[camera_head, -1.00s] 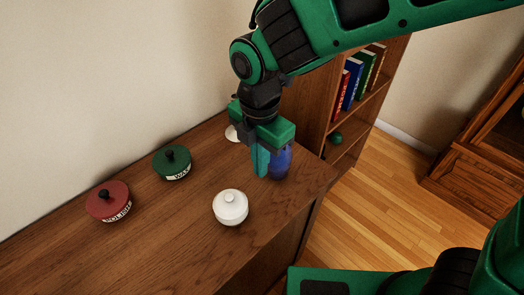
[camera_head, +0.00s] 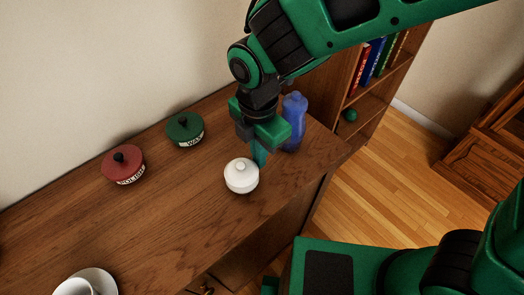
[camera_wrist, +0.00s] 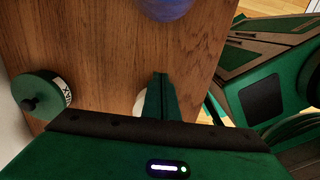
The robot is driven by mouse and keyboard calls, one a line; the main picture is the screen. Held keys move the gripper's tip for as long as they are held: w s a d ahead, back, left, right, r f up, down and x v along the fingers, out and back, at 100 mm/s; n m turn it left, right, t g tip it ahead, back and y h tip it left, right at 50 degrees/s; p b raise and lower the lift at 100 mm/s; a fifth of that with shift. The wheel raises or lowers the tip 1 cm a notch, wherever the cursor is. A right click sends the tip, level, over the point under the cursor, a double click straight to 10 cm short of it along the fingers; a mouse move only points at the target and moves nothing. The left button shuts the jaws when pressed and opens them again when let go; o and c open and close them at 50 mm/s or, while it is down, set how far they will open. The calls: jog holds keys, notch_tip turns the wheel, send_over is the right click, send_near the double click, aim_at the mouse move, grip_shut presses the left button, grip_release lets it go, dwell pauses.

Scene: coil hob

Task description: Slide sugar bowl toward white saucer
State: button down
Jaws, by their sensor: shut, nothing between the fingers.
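The white lidded sugar bowl (camera_head: 241,177) stands upright on the wooden cabinet top. The white saucer (camera_head: 109,281) is at the bottom left of the head view, cut off by the frame edge, with a white cup (camera_head: 74,288) on it. My gripper (camera_head: 259,161) is shut and empty, pointing down right beside the bowl, on its far right side, away from the saucer. I cannot tell whether the fingers touch it. In the wrist view the fingers (camera_wrist: 161,92) hide most of the bowl, leaving a pale sliver (camera_wrist: 139,104) to their left.
A blue bottle (camera_head: 294,122) stands behind my gripper near the cabinet's right end. A red tin (camera_head: 123,168) and a green tin (camera_head: 184,131) stand along the wall side. The top between the bowl and the saucer looks clear. The front edge runs near the bowl.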

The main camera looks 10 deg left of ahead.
jog(key=s+a, duration=0.5)
jog(key=s, duration=0.1)
jog(key=s+a, duration=0.5)
jog(key=s, duration=0.1)
jog(key=s+a, duration=0.5)
jog(key=s, duration=0.1)
jog(key=shift+s+a, duration=0.1)
jog(key=shift+s, duration=0.1)
jog(key=shift+w+d, duration=0.4)
jog(key=shift+w, duration=0.05)
jog(key=shift+w+d, duration=1)
jog(key=shift+w, duration=0.2)
notch_tip(320, 180, up, 10)
jog(key=shift+s, duration=0.1)
